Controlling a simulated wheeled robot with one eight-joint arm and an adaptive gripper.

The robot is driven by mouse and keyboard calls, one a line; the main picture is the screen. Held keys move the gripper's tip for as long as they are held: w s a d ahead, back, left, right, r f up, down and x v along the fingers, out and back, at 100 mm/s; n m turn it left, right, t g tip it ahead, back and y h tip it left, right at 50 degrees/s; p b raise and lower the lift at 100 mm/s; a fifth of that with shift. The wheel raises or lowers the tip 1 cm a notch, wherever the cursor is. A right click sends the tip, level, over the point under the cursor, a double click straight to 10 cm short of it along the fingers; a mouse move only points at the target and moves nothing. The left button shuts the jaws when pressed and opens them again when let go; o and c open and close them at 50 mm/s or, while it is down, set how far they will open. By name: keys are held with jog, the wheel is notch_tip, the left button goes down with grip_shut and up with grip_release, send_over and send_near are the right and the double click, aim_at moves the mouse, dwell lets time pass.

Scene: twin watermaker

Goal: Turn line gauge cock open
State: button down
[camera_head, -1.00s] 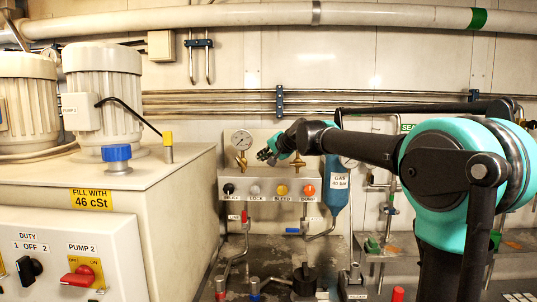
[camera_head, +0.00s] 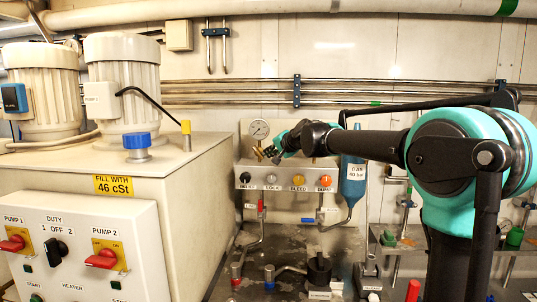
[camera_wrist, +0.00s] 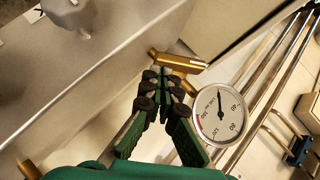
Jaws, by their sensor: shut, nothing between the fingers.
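The line gauge (camera_head: 259,129) is a round white dial above the valve panel. It also shows in the wrist view (camera_wrist: 219,115). The brass cock (camera_head: 258,151) sits just below it on the wall. In the wrist view the brass cock (camera_wrist: 180,62) lies just beyond my fingertips, with a bar-like end pointing up and left. My gripper (camera_head: 268,153) is at the cock, and its dark fingertips (camera_wrist: 165,78) are together with nothing held. They are at the cock's near side; I cannot tell whether they touch it. The arm hides part of the area to the right.
The panel (camera_head: 290,168) carries black, grey, yellow and orange knobs just below my gripper. A blue gas bottle (camera_head: 353,182) hangs to the right, behind my arm. A cabinet with pump switches (camera_head: 85,245) stands at left. Pipes (camera_wrist: 262,95) run beside the gauge.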

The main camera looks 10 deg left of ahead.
jog(key=shift+f+m+t+y, duration=0.35)
jog(key=shift+m+y, duration=0.15)
jog(key=shift+y, duration=0.1)
jog(key=shift+f+m+y, duration=0.25)
jog(key=shift+m+y, duration=0.05)
jog(key=shift+y, duration=0.1)
jog(key=shift+a+f, duration=0.1)
jog(key=shift+f, duration=0.3)
jog(key=shift+a+f, duration=0.1)
jog(key=shift+f, duration=0.2)
dwell(0.7)
